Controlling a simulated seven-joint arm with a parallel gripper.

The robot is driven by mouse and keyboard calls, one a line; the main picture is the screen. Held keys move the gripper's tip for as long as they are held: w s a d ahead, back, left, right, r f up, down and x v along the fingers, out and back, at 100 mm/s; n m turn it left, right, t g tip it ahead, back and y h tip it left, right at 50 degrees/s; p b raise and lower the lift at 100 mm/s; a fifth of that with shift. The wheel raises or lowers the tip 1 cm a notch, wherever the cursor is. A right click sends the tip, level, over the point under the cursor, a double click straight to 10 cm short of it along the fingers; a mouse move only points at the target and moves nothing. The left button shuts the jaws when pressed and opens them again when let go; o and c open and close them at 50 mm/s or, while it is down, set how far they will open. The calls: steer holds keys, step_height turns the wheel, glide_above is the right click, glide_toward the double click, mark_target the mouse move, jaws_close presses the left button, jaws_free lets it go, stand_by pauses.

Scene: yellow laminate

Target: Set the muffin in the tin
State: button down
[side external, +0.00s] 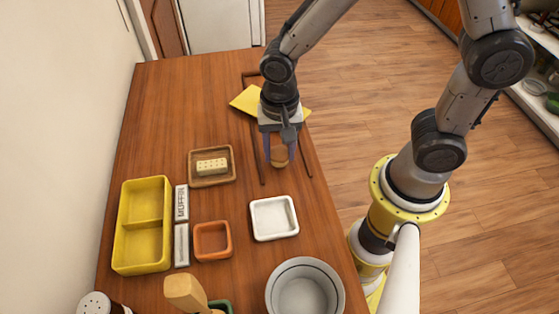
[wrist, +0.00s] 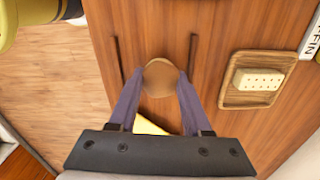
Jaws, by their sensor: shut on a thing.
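The muffin (side external: 279,157), a round tan-brown piece, is between the fingers of my gripper (side external: 280,148), which is shut on it. The wrist view shows the muffin (wrist: 160,74) from above, between the two purple fingertips (wrist: 160,80). It is low over the table between two dark strips; I cannot tell whether it touches the wood. The yellow tin (side external: 144,225) has two compartments and stands at the left of the table. Both compartments look empty. A block reading MUFFIN (side external: 181,202) stands beside its far compartment; a second block (side external: 181,245) stands beside the near one.
A wooden tray (side external: 231,180) with a pale dotted biscuit (side external: 211,167) lies between my gripper and the tin. An orange dish (side external: 228,240), a white dish (side external: 256,231) and a grey pot (side external: 338,300) stand nearer. A yellow sheet (side external: 244,101) lies behind my gripper.

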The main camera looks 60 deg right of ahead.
steer(key=shift+r, duration=2.75)
steer(key=shift+s, duration=0.1)
steer(key=shift+s+r, duration=0.1)
steer(key=w+a+r+m, duration=0.1)
steer(key=w+a+r, duration=0.3)
steer(key=w+a, duration=0.25)
steer(key=w+a+r, duration=0.4)
steer(key=w+a, duration=0.2)
steer(key=w, duration=0.1)
steer(key=w+a+f, duration=0.1)
steer(key=a+f, duration=0.1)
steer(key=a, duration=0.4)
steer(key=w+a+f+n, duration=0.1)
steer(key=w+a+f, duration=0.1)
steer(key=a, duration=0.4)
steer(key=shift+f, duration=0.4)
